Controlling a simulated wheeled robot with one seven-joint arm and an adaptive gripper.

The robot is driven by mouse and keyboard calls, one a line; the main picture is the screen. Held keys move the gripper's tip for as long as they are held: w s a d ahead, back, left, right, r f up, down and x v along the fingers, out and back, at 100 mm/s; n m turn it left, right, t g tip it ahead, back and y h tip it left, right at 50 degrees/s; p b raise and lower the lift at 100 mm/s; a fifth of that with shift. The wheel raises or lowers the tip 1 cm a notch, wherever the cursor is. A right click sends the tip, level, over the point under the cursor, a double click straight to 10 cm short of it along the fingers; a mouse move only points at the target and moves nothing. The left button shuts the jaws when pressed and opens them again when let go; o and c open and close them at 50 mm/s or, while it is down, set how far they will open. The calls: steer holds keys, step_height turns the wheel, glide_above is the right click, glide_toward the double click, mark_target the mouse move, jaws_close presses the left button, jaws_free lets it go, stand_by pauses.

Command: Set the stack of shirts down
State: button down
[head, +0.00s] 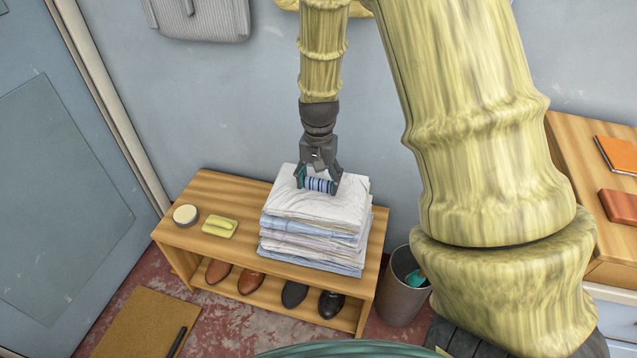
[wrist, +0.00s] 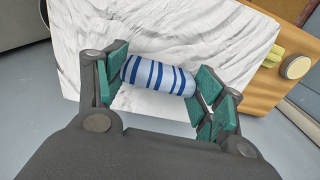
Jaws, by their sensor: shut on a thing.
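The stack of shirts (head: 315,228) is a neat pile of folded white and pale blue shirts. It is at the right part of the wooden bench top (head: 215,190) in the head view. Its underside looks on or very close to the wood; I cannot tell whether there is a small gap. My gripper (head: 318,183) points down at the top of the pile. Its green-padded fingers are shut on a blue-and-white striped roll (wrist: 158,75) at the top of the stack. The white top shirt (wrist: 190,30) fills much of the wrist view behind it.
A round tin (head: 186,215) and a yellow sponge-like item (head: 219,226) lie on the bench left of the stack. Shoes (head: 250,282) stand on the shelf below. A grey bin (head: 402,290) stands right of the bench. The wall is close behind.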

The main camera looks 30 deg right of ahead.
steer(key=shift+f, duration=0.4)
steer(key=shift+c, duration=1.1)
jaws_free()
steer(key=shift+f, duration=0.1)
step_height(320, 180, up, 12)
steer(key=p, duration=0.1)
